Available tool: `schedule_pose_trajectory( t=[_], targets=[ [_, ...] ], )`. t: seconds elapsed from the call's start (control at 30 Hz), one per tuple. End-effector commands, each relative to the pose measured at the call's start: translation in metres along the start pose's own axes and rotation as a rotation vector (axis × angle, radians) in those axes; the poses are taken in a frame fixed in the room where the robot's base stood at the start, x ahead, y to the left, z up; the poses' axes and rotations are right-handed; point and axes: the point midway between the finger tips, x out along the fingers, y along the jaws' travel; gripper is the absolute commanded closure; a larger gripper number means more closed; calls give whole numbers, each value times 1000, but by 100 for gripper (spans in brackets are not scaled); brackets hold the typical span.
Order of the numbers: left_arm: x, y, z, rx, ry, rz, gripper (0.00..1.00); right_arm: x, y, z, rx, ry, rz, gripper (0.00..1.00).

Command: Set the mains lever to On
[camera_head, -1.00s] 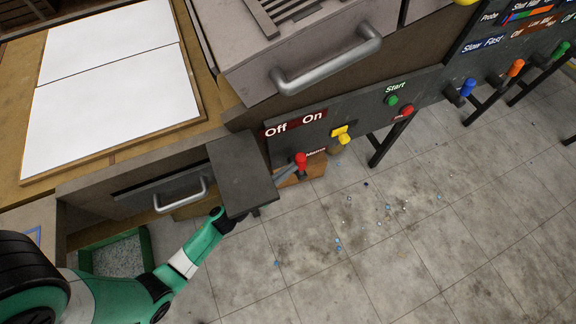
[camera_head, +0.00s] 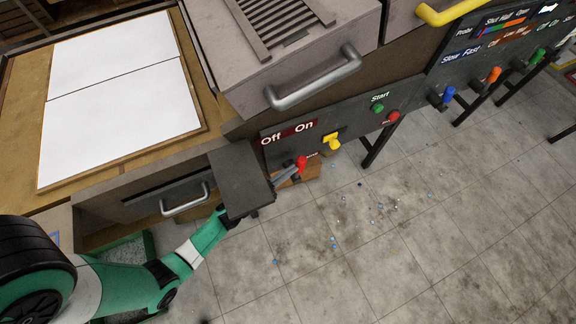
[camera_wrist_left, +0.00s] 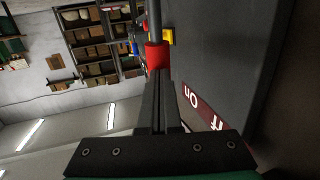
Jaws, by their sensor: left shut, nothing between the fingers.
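The mains lever has a red knob (camera_head: 301,163), below the "Off On" label (camera_head: 288,132) on the dark panel; it appears nearer the "On" side. In the left wrist view the red knob (camera_wrist_left: 157,56) sits just past the fingertips, on a grey rod. My left gripper (camera_head: 291,173) is shut and empty, its fingertips right beside the knob. I cannot tell whether they touch it. In the left wrist view the shut fingers (camera_wrist_left: 158,85) point at the knob. The lever's base is partly hidden. My right gripper is not in view.
A yellow control (camera_head: 333,143) sits just right of the lever. Green (camera_head: 377,108) and red (camera_head: 393,117) buttons are further right. A metal drawer handle (camera_head: 315,80) juts out above the panel. The floor (camera_head: 400,250) in front is open, with small scattered chips.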

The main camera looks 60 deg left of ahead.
Motion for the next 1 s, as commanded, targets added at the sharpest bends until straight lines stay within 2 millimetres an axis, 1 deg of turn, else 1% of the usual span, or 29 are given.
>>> schedule_pose_trajectory(
  t=[0.03,0.23,0.43,0.63,1.0],
  targets=[
    [4,0,-5,-1,2,0,100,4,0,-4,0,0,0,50],
    [18,4,-6,0,4,-2,100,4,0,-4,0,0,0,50],
    [28,6,-7,1,5,-2,100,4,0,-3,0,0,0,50],
    [33,8,-7,1,4,-2,100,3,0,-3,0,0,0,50],
    [34,8,-7,0,3,-3,100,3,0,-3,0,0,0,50]
  ],
)
